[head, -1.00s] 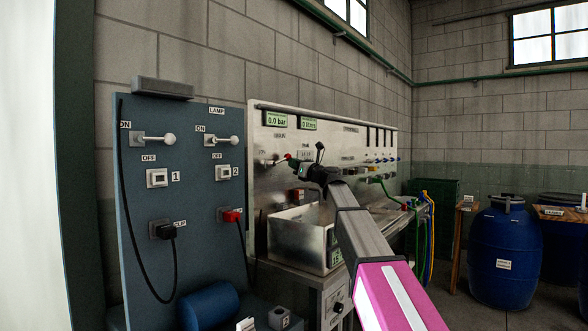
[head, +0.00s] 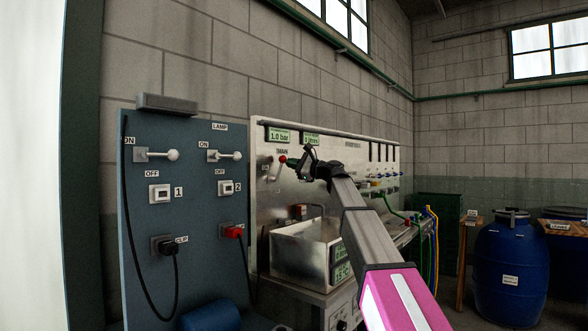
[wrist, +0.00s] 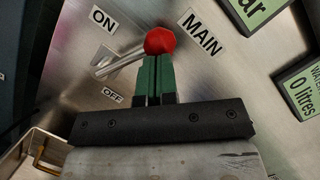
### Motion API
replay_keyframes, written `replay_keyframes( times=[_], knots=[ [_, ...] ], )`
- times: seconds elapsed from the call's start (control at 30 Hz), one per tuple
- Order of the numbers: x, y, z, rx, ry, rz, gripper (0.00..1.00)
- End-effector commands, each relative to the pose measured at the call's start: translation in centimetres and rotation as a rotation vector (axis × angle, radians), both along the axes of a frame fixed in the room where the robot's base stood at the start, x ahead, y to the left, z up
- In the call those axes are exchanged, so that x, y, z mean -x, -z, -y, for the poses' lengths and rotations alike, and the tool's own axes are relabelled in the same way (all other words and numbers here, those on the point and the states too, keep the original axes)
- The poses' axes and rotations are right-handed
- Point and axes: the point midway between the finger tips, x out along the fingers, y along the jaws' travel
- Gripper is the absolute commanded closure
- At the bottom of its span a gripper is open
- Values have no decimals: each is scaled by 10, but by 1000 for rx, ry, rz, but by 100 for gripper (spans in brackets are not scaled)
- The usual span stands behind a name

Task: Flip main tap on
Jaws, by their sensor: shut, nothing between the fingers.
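The main tap is a metal lever with a red knob (head: 283,159) on the steel panel, under a MAIN label. In the head view its rod slants up from the pivot to the knob. In the wrist view the red knob (wrist: 161,40) is at the tips of my green fingers, and the rod (wrist: 120,61) runs left between the ON label (wrist: 103,18) and the OFF label (wrist: 112,94). My gripper (head: 291,163) is shut with nothing between its fingers. Its tips are right at the knob; whether they touch is unclear. The pressure display (head: 279,135) reads 1.0 bar.
A steel basin (head: 300,250) sits below the tap. More valves (head: 380,178) line the panel to the right. Blue barrels (head: 510,265) stand on the floor at far right.

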Motion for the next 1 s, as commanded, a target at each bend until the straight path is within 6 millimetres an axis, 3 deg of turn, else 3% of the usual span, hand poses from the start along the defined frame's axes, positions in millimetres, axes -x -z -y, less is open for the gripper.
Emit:
replay_keyframes(
  times=[0.1,1.0],
  knots=[
    [3,-4,-3,39,-1,59,100],
    [10,-9,-8,32,0,49,100]
  ],
)
